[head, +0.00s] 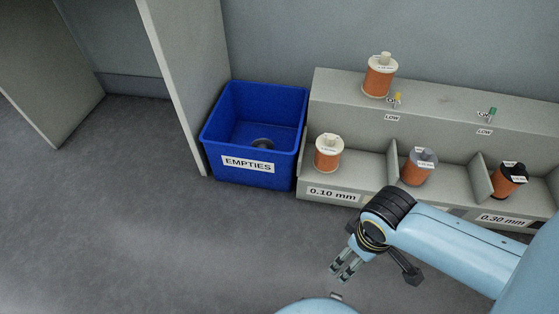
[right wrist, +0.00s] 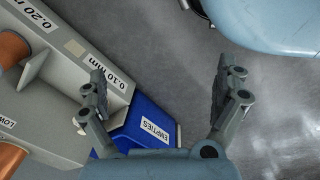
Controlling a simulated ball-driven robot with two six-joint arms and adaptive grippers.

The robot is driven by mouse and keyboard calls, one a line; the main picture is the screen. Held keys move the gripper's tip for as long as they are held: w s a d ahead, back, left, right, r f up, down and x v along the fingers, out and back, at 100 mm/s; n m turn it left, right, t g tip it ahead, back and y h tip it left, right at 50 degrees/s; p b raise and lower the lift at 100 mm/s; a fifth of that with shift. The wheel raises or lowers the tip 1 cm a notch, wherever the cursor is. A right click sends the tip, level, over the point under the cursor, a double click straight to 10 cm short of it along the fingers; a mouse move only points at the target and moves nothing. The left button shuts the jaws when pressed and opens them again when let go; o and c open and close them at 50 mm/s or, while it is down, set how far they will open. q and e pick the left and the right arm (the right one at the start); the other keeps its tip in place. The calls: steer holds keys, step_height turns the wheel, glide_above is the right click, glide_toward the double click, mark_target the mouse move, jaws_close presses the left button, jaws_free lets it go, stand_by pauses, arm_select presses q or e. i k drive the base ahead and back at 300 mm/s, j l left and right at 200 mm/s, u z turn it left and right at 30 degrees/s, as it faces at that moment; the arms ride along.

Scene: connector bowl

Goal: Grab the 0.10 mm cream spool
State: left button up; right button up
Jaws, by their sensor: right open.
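A cream-flanged spool (head: 328,155) wound with copper wire stands upright in the left bay of the grey rack, above the "0.10 mm" label (head: 333,194). A similar cream spool (head: 379,78) stands on the rack's upper ledge. My right gripper (head: 341,272) is open and empty, in front of the rack, below and slightly right of the bay's spool in the head view. My left gripper is not in view.
A blue "EMPTIES" bin (head: 225,130) with a dark ring inside stands left of the rack (head: 345,110). A grey-topped spool (head: 418,168) and a black-topped spool (head: 509,182) stand in bays to the right, separated by dividers. Floor at the left front is clear.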

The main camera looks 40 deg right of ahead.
mark_target(330, 147)
steer(key=k+j, duration=0.2)
steer(key=u, duration=9.75)
